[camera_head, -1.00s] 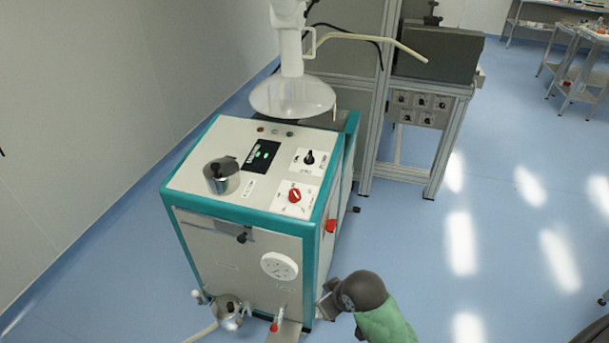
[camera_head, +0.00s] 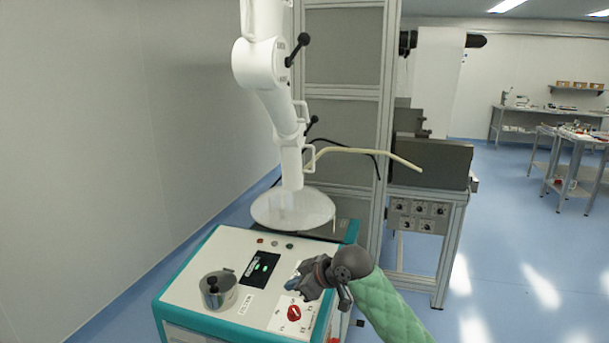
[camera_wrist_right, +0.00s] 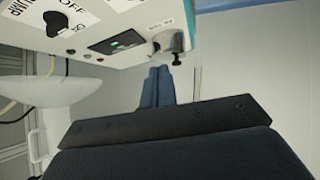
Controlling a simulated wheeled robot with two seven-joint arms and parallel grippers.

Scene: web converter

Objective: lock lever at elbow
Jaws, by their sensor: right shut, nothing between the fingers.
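A white jointed extraction arm (camera_head: 277,105) rises above the cabinet, with its round elbow joint (camera_head: 258,65) near the top. A black lever with a ball end (camera_head: 298,48) sticks out to the right of that elbow. A second black lever (camera_head: 312,122) shows lower, beside the white handles. My right gripper (camera_head: 292,284) is over the right part of the cabinet's top panel, well below both levers and apart from them. It is shut and empty; its blue-grey fingers (camera_wrist_right: 157,88) lie together in the right wrist view. The levers do not show in that view. My left gripper is out of view.
A clear dome hood (camera_head: 291,210) hangs from the white arm over the cabinet (camera_head: 215,255). A metal pot (camera_head: 218,290) and red knob (camera_head: 294,313) are on the top panel. A bent cream tube (camera_head: 370,153) juts right. A grey frame (camera_head: 383,100) stands behind.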

